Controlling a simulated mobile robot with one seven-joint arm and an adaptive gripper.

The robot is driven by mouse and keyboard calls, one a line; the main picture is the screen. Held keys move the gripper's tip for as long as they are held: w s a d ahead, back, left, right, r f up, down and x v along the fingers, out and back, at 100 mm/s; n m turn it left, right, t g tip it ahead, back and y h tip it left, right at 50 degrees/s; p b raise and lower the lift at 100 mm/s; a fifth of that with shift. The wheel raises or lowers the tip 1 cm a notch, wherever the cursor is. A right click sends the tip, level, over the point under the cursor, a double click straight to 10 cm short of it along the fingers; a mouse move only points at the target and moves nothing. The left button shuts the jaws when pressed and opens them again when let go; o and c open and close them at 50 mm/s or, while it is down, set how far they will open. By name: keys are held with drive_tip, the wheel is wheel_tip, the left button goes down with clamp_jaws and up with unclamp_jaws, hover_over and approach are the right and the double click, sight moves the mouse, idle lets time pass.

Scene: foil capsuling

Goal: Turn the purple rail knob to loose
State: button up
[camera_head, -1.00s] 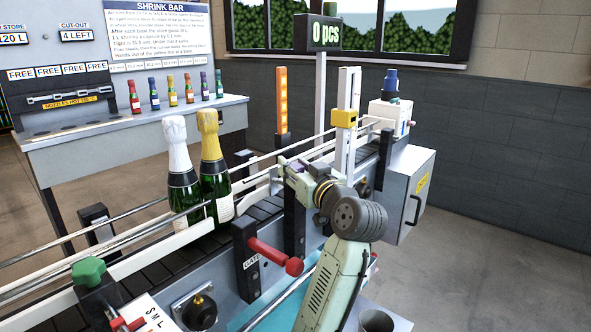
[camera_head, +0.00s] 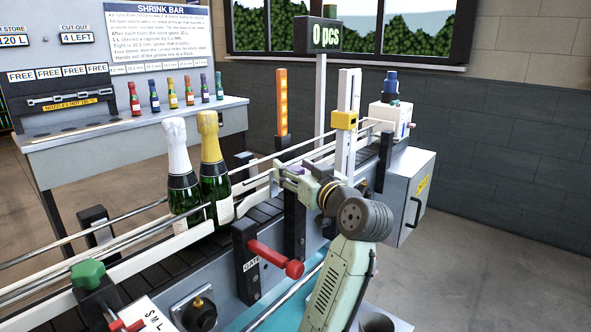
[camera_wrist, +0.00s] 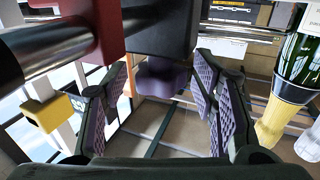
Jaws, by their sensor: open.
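The purple rail knob (camera_wrist: 162,80) shows in the wrist view below a dark block, near the middle of the picture. My gripper (camera_wrist: 160,92) is open, with one ribbed finger pad on each side of the knob in that picture. I see no finger touching it, and I cannot tell how deep it sits between the pads. In the head view my gripper (camera_head: 284,176) is at the conveyor rail, right of the two bottles. The knob is not clear there, hidden by or lost against my gripper.
A white-topped bottle (camera_head: 179,160) and a gold-topped bottle (camera_head: 213,150) stand on the conveyor close left of my gripper. A red gate handle (camera_head: 275,258) juts out in front. A green knob (camera_head: 88,274) is at the lower left. A white post (camera_head: 346,95) with a yellow block stands behind.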

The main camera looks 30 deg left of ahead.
drive_tip(key=shift+d, duration=0.1)
drive_tip(key=v, duration=1.2)
